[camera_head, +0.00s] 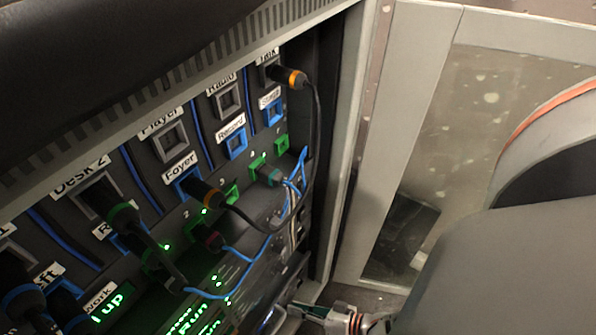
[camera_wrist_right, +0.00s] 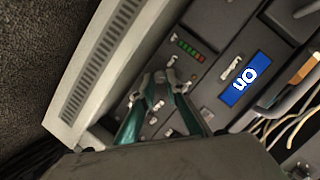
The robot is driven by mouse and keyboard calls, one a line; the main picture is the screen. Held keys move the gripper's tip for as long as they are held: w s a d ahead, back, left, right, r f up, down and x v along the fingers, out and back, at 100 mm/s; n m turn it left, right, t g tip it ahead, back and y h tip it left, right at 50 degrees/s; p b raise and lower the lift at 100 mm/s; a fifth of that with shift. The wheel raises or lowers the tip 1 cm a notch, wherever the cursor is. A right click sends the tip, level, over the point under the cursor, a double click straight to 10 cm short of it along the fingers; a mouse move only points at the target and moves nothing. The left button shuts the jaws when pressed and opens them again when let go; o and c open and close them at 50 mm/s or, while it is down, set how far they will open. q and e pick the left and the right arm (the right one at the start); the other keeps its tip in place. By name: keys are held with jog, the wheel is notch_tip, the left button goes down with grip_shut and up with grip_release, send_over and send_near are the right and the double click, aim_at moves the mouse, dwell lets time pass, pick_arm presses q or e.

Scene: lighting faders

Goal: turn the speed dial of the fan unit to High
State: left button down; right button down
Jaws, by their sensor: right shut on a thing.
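My right gripper (camera_wrist_right: 163,82) reaches onto a dark control panel (camera_wrist_right: 208,38) in the right wrist view. Its fingertips are closed together on a small grey knob, mostly hidden between them. I cannot read any mark on it or tell its setting. In the head view the right gripper (camera_head: 335,316) shows at the bottom edge, low in front of the rack, and what it holds is hidden there. No dial marked High can be made out. My left gripper is not in view.
The panel has small light-coloured levers, a row of red and green lights (camera_wrist_right: 190,50) and a blue On label (camera_wrist_right: 245,80). Cables (camera_wrist_right: 290,120) hang at its right. The rack's patch panel (camera_head: 195,165) carries plugs and blue cables. A pale frame (camera_head: 355,150) bounds it.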

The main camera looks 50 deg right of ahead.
jog(key=c, duration=2)
grip_release()
jog(key=shift+a, duration=0.1)
jog(key=shift+s, duration=0.1)
jog(key=v, duration=1.1)
jog(key=shift+s+d+r, duration=0.2)
jog(key=shift+s+d, duration=0.05)
jog(key=shift+s, duration=0.05)
